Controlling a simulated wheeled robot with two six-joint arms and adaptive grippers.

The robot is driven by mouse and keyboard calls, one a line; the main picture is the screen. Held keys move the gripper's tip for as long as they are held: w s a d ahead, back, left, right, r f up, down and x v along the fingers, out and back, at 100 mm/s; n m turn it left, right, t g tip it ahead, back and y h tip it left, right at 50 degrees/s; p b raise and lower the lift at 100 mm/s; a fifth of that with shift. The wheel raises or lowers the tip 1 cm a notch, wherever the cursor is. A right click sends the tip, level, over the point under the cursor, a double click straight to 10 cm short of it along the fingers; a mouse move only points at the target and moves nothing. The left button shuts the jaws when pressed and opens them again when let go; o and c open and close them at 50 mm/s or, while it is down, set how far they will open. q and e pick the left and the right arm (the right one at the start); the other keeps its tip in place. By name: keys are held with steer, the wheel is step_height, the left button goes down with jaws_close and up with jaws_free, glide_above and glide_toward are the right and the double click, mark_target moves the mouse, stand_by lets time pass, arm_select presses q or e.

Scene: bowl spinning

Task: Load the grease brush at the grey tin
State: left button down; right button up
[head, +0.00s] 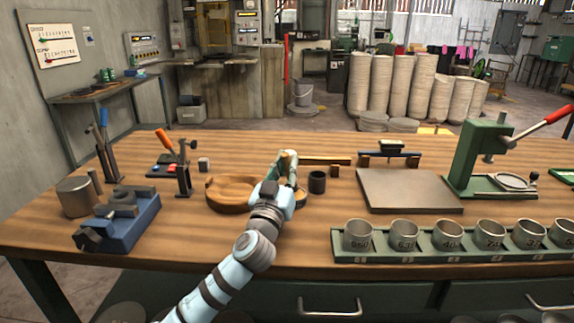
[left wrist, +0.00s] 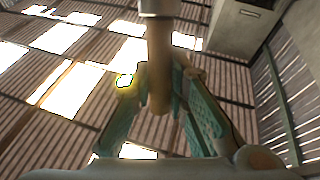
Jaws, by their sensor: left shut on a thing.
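My left gripper (head: 288,165) is above the middle of the bench, just right of the round wooden dish. In the left wrist view its fingers (left wrist: 165,100) are shut on a wooden handle with a metal collar, which looks like the grease brush (left wrist: 159,60); its bristles are out of that view. In the head view the brush is mostly hidden by the gripper. A small dark grey cup (head: 317,182) stands close right of the gripper, apart from it. A larger grey cylinder (head: 75,197) stands at the far left. I cannot tell which is the grey tin.
The wooden dish (head: 232,195) lies left of the gripper. A round tan-rimmed thing is partly hidden behind my wrist. A grey plate (head: 408,190), a green lever press (head: 482,160) and a green rack (head: 350,258) of numbered cups fill the right. A blue vise (head: 130,220) stands left.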

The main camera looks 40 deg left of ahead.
arm_select(q)
steer(key=shift+f+b, duration=0.35)
steer(key=shift+b, duration=0.05)
arm_select(e)
steer(key=shift+f, duration=0.45)
stand_by(0.8)
arm_select(q)
step_height(320, 180, up, 8)
steer(key=p, duration=0.6)
steer(key=shift+f, duration=0.25)
arm_select(e)
step_height(320, 180, up, 6)
steer(key=shift+f, duration=0.1)
arm_select(q)
steer(key=s+d+f+m+h, duration=0.5)
steer(key=s+d+h, duration=0.3)
steer(key=d, duration=0.3)
steer(key=s+d+f+m+g+h, duration=0.1)
steer(key=s+d+f+m+h, duration=0.4)
steer(key=s+d+h, duration=0.4)
steer(key=d+h, duration=0.2)
steer(key=d, duration=0.1)
steer(key=shift+d+f, duration=0.3)
steer(key=shift+f, duration=0.1)
arm_select(e)
steer(key=shift+s+a+f, duration=0.1)
steer(key=shift+s+a, duration=0.35)
steer(key=shift+a, duration=0.1)
